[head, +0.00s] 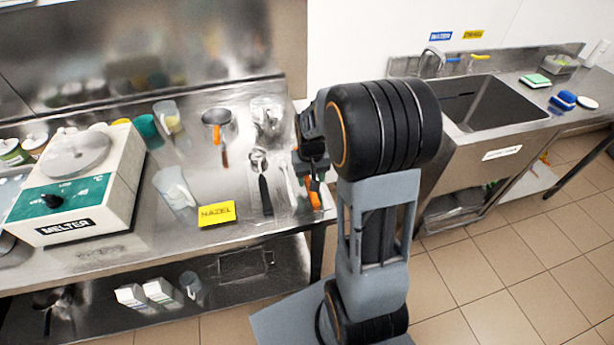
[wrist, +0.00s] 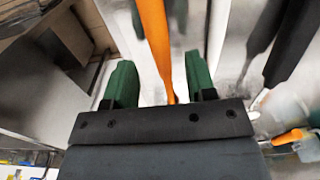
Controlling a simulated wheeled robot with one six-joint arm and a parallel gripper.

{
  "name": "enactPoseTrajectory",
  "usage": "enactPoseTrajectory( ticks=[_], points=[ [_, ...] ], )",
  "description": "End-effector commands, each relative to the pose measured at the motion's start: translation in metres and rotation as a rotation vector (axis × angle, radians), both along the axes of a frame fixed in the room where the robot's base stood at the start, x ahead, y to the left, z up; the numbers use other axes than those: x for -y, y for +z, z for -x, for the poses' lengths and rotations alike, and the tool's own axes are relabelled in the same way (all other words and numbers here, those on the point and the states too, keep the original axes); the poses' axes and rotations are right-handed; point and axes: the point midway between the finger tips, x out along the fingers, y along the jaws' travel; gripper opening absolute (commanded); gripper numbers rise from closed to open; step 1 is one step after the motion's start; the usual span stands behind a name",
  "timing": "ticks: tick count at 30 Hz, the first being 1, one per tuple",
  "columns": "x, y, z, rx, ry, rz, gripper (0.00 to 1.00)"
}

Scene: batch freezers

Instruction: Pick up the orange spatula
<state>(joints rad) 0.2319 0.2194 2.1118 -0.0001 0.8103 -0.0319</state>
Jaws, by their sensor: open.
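The orange spatula (wrist: 155,35) runs lengthwise between my gripper's two green fingers in the wrist view. A clear gap shows beside each finger, and the spatula's far end is out of that view. In the head view an orange part of it (head: 315,193) shows at the right end of the steel worktop, and my arm hides the rest. My gripper (wrist: 159,62) is open, with its fingers on either side of the spatula. In the head view my arm mostly covers the gripper.
A black-handled utensil (head: 265,192) and a pale one lie left of the spatula on the worktop (head: 140,240). A yellow HAZEL sign (head: 216,213), clear jugs (head: 175,187), a metal pan (head: 217,120) and the melter (head: 85,190) stand further left. A sink (head: 490,105) is to the right.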

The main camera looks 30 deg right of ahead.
Motion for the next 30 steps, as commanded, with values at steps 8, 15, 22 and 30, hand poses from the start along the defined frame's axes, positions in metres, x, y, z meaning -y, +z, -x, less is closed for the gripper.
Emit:
enactPoseTrajectory(
  ticks=[8,15,22,30],
  points=[
    [0.000,-0.028,0.000,-0.002,0.000,0.000,0.51],
    [0.000,-0.030,0.000,0.000,0.000,0.000,0.51],
    [0.000,-0.030,0.000,0.000,0.000,0.000,0.32],
    [0.000,-0.030,0.000,0.000,0.000,0.000,0.06]
  ],
)
